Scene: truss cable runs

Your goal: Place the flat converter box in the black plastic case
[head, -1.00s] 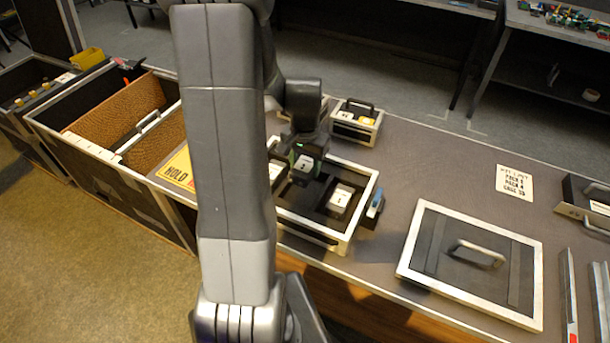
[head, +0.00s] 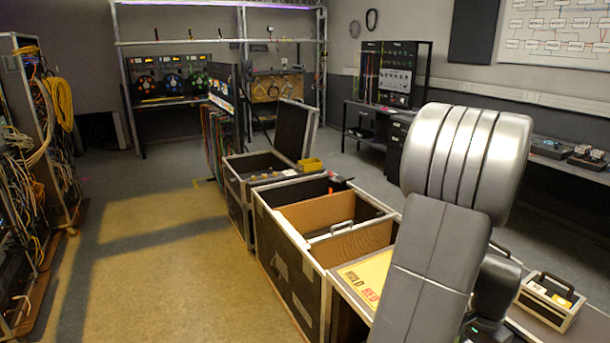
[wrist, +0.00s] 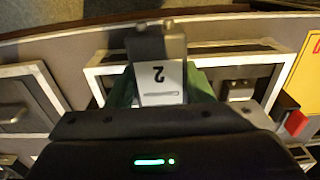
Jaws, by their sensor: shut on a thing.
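In the wrist view my gripper (wrist: 162,92) is shut on a small box (wrist: 160,74) with grey ends and a white label reading 2, seen upside down. I take this to be the flat converter box, but its thickness is hard to judge. Greenish surfaces show on both sides of it. A silver-rimmed black case (wrist: 240,60) lies beneath, with the held box over its left part. I cannot tell whether they touch, or whether this is the black plastic case. In the head view the gripper's jaws are hidden behind my arm and below the picture.
A small handled case (head: 550,302) stands at the lower right. In the wrist view a handled lid (wrist: 25,108) lies left and a red piece (wrist: 296,122) right.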

